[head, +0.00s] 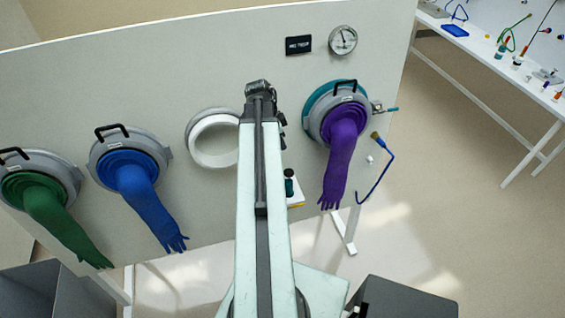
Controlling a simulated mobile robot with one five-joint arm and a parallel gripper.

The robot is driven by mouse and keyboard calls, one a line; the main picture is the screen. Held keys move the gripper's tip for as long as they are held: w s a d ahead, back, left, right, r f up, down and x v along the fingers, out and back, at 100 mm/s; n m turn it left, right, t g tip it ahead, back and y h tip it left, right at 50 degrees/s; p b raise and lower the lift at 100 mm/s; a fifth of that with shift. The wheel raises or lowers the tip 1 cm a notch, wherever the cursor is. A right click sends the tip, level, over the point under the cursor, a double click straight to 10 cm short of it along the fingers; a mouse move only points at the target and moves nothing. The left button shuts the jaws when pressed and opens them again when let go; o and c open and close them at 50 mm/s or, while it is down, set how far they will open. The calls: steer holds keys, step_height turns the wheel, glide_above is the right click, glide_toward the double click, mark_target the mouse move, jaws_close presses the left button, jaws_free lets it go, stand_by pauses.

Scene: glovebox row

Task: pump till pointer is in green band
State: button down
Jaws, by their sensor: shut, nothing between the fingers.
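A small dark green object (289,184), perhaps the pump, shows just right of my arm, above a white and yellow box (296,194). My arm partly covers that area. My gripper (260,88) is at the dark far end of my arm, in front of the panel, left of and below the gauge. It is shut and empty. Its fingers are hard to make out.
Purple (342,152), blue (137,190) and green (52,217) gloves hang out from ports. An empty white port ring (212,139) is behind my arm.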

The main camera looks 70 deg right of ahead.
steer(key=shift+w, duration=0.15)
steer(key=b, duration=1.3)
glide_toward(286, 172)
steer(key=x, duration=0.4)
steer(key=s+d+x, duration=0.1)
steer(key=x, duration=0.1)
steer(key=shift+f+b, duration=0.25)
steer(key=shift+b, duration=0.1)
step_height(286, 172, down, 5)
steer(key=b, duration=0.4)
steer(key=shift+b, duration=0.4)
steer(key=shift+s+a+r, duration=0.1)
steer(key=shift+r, duration=0.1)
